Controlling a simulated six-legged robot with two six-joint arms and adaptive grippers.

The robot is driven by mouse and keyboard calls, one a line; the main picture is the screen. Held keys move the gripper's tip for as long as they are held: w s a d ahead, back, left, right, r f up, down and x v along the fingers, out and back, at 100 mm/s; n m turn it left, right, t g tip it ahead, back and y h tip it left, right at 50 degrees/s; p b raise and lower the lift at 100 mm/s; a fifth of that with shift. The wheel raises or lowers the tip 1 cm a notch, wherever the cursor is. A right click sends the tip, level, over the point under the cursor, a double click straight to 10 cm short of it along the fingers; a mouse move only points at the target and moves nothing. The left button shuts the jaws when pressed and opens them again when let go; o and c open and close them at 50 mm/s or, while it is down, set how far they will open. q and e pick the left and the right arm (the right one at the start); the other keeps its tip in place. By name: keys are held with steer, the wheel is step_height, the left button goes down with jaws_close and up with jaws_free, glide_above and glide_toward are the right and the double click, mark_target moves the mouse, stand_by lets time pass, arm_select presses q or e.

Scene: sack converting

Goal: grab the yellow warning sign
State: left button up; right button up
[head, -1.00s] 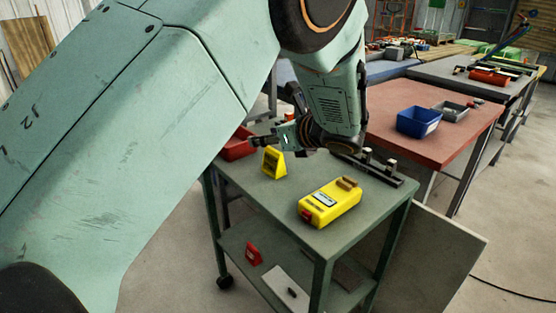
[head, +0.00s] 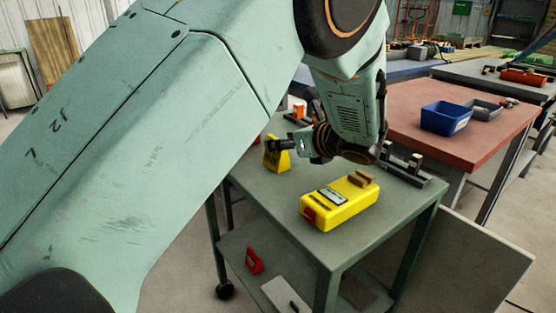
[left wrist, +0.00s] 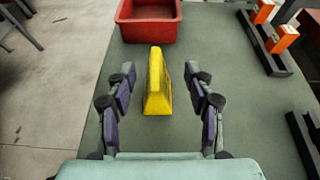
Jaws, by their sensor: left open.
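The yellow warning sign (head: 276,158) is a small upright wedge at the far left part of the green cart top. In the left wrist view the sign (left wrist: 158,82) stands edge-on between the fingers. My left gripper (head: 284,146) is at the sign in the head view, with part of a finger in front of its upper part. In the left wrist view my left gripper (left wrist: 160,88) is open, one finger on each side of the sign, with gaps on both sides. My right gripper is in neither view.
A yellow case (head: 338,203) lies on the green cart top (head: 375,228). A red bin (left wrist: 149,22) stands beyond the sign. A dark rack with orange blocks (left wrist: 262,42) is at the right. A red-topped table with a blue bin (head: 445,118) stands behind.

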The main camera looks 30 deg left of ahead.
arm_select(q)
steer(key=shift+b+x, duration=0.35)
steer(key=shift+x, duration=0.7)
steer(key=a+f, duration=0.1)
steer(key=a+f+b, duration=0.1)
steer(key=a+b, duration=0.1)
steer(key=shift+w+a+f, duration=0.15)
steer(key=shift+w+f, duration=0.15)
steer(key=shift+f, duration=0.1)
steer(key=shift+w+a+f, duration=0.1)
steer(key=shift+w+a, duration=0.1)
steer(key=shift+a, duration=0.2)
steer(key=shift+d, duration=0.1)
steer(key=shift+c, duration=0.5)
jaws_close()
